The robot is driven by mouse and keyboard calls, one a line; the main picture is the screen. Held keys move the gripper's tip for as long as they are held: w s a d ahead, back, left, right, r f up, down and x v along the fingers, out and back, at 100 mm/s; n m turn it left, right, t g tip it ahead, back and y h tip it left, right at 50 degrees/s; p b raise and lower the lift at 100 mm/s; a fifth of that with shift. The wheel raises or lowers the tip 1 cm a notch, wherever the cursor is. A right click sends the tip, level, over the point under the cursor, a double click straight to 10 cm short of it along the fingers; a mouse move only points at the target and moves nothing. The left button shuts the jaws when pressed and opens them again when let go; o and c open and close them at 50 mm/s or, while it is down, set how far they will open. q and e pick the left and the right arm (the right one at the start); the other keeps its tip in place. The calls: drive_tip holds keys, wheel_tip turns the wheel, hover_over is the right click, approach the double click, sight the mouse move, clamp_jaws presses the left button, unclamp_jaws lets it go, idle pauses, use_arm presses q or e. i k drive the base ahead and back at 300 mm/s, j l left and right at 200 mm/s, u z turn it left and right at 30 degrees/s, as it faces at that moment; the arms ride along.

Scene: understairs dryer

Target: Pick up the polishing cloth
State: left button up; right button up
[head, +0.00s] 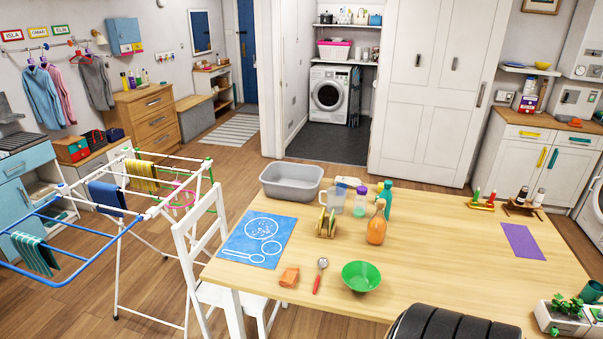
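I cannot tell for sure which thing is the polishing cloth. A small folded orange piece (289,277) that looks like cloth lies on the wooden table (440,240), near its front edge and left of a red-handled spoon. A flat purple rectangle (522,242), cloth or mat, lies on the table's right part. A yellow striped cloth (143,176), a dark blue cloth (107,198) and a green striped cloth (36,253) hang on the drying rack (150,215) at the left. Neither of my grippers shows in the head view.
On the table are a blue placemat (258,240), a grey basin (291,182), a green bowl (361,276), the spoon (321,275), an orange bottle (376,225) and a planter (563,318). A white chair (205,250) stands at its left. The table's middle right is clear.

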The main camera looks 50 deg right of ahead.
sight(288, 279)
drive_tip(key=i+l+z, duration=0.2)
drive_tip(key=i+z, duration=0.25)
drive_tip(key=i+l+z, duration=0.1)
drive_tip(key=i+z, duration=0.15)
drive_tip(key=z, duration=0.2)
drive_tip(key=i+z, duration=0.4)
drive_tip(key=i+j+z, duration=0.25)
drive_tip(key=z, duration=0.2)
drive_tip(key=i, duration=0.1)
